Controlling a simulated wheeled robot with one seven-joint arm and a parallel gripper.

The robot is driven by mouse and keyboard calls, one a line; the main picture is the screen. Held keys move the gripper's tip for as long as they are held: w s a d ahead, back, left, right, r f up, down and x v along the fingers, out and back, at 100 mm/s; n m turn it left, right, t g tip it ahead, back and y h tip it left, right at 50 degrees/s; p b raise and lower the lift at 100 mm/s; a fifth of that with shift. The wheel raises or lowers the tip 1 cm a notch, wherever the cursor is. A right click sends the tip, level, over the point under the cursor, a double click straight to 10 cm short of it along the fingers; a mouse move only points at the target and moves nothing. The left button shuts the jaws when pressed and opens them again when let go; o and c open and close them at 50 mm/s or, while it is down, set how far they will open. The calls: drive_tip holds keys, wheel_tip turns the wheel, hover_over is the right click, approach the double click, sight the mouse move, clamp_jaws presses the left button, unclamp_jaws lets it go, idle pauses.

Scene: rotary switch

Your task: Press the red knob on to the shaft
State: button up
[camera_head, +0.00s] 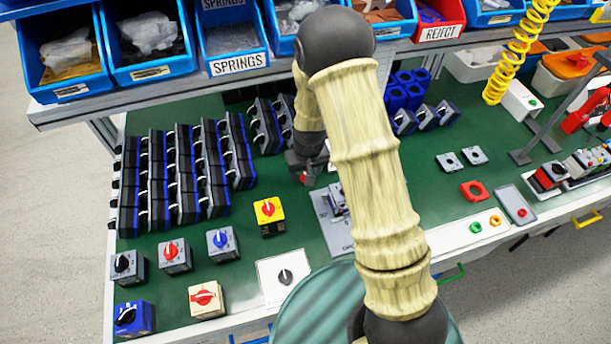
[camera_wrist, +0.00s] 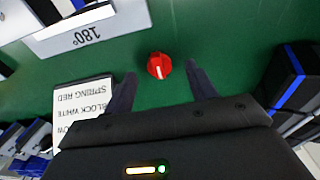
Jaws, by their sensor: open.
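The red knob (camera_wrist: 159,66), with a white line on it, shows against the green table in the wrist view, between the fingertips with gaps on both sides. My gripper (camera_wrist: 160,72) is open and empty, pointing down at the knob. In the head view my gripper (camera_head: 306,168) is at mid-table, partly behind my arm, with a bit of red at its tips. A grey plate marked 180° (camera_wrist: 88,35) lies at the upper left of the wrist view; in the head view a grey plate (camera_head: 333,233) carries a metal fixture. I cannot make out the shaft.
Rows of black-and-blue switch blocks (camera_head: 183,170) stand left of my gripper. A yellow switch box (camera_head: 268,214) with a red knob stands nearer the front. A white label card (camera_wrist: 82,108) lies beside my left finger in the wrist view. Blue bins (camera_head: 150,45) line the back shelf.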

drive_tip(key=shift+w+f, duration=0.15)
drive_tip(key=shift+f, duration=0.5)
drive_tip(key=c, duration=1.1)
